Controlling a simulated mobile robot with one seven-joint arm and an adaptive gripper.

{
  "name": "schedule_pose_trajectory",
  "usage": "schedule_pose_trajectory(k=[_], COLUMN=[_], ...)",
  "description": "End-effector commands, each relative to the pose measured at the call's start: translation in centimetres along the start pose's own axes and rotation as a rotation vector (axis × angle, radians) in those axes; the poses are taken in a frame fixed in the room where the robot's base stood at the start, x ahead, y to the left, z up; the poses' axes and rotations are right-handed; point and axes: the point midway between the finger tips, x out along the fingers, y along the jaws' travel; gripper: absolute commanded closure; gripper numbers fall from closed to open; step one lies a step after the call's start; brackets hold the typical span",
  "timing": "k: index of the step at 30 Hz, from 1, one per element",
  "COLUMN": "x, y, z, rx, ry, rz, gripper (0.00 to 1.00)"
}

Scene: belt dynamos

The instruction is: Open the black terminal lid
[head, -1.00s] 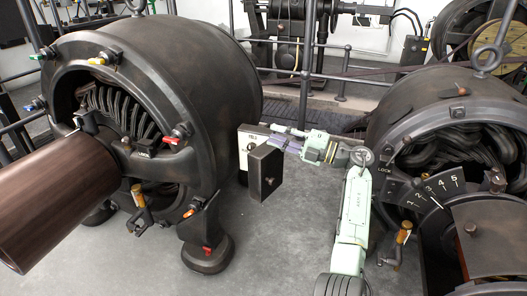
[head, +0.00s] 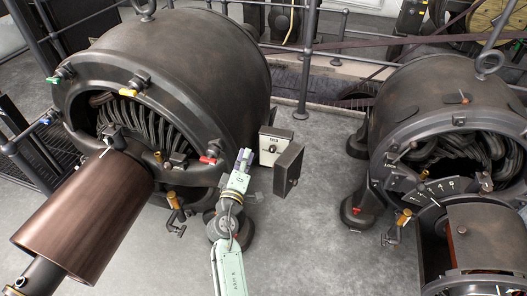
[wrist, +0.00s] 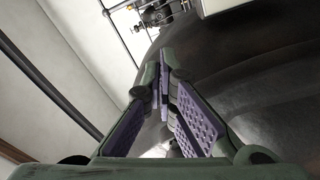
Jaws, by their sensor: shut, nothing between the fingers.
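A black panel with a small knob (head: 288,168), which looks like the terminal lid, stands out at an angle beside a pale box face (head: 275,145) with a dark dial, between the two dynamos. The pale face is in plain view, so the panel seems swung away from it. My gripper (head: 243,158) is just left of the pale face, pointing up in the picture and apart from the panel. In the wrist view my gripper (wrist: 163,80) has its purple-padded fingers drawn together at the tips, with nothing between them. The lid does not show clearly there.
The left dynamo (head: 195,75) is close behind my gripper, with a brown cylinder (head: 85,215) at its front. The right dynamo (head: 430,110) stands across a strip of clear grey floor (head: 320,215). Railings (head: 310,70) run behind.

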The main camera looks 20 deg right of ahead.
Motion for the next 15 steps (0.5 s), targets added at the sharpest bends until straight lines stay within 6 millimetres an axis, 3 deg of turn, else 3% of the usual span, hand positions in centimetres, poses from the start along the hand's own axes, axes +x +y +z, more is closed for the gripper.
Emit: schedule_pose_trajectory(k=[3, 7, 11, 15], x=[-3.5, -5.8, -6.1, -4.3], y=[-3.3, -5.2, -5.7, -5.6], z=[2.5, 3.6, 3.9, 3.9], rx=[-0.211, -0.346, -0.39, -0.389], ry=[-0.027, -0.03, -0.029, -0.03], rz=[-0.043, -0.068, -0.073, -0.071], gripper=[1.0, 1.0, 1.0, 1.0])
